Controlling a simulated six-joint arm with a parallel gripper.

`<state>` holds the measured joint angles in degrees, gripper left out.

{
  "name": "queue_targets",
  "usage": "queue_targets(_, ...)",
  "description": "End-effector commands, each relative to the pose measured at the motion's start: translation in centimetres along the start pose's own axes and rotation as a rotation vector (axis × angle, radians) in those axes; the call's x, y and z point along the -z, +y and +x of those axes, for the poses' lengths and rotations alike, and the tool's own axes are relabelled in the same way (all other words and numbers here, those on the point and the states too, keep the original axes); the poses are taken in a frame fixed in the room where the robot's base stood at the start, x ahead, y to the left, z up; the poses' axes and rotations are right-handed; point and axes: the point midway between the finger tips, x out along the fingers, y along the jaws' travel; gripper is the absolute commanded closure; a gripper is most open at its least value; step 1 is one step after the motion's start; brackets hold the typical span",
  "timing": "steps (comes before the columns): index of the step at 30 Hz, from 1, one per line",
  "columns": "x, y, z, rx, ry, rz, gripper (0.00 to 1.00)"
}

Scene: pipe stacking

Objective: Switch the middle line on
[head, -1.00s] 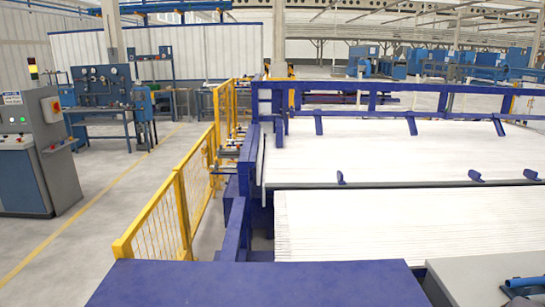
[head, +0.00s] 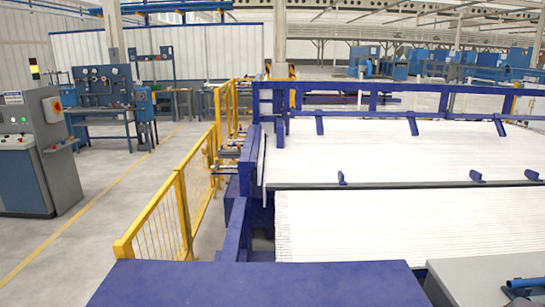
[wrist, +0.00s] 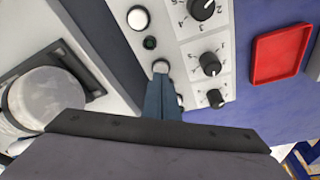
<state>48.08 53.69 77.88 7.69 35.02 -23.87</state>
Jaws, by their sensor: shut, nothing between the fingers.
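In the wrist view a white control panel (wrist: 184,50) lies ahead of my gripper. It carries a column of small round buttons on its left and black rotary knobs on its right. A white button (wrist: 160,67) sits right at the tips of my gripper (wrist: 161,80); I cannot tell whether they touch. Above it are a dark green button (wrist: 150,42) and a white button (wrist: 138,17). Lower buttons are partly hidden by the fingers. The knobs include a middle one (wrist: 210,63) and a lower one (wrist: 216,98). My gripper is shut and empty. The head view does not show it.
A red tray (wrist: 281,54) lies right of the panel on a blue surface. A round metal part (wrist: 52,97) is at left. In the head view, white pipes (head: 345,225) lie on a blue rack, beside a yellow fence (head: 165,215) and a grey control cabinet (head: 50,160).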

Motion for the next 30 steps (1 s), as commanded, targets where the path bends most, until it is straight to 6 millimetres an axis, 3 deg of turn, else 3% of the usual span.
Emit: queue_targets(30, -0.25, 0.00, 0.97, 0.000, 0.000, 0.000, 1.00)
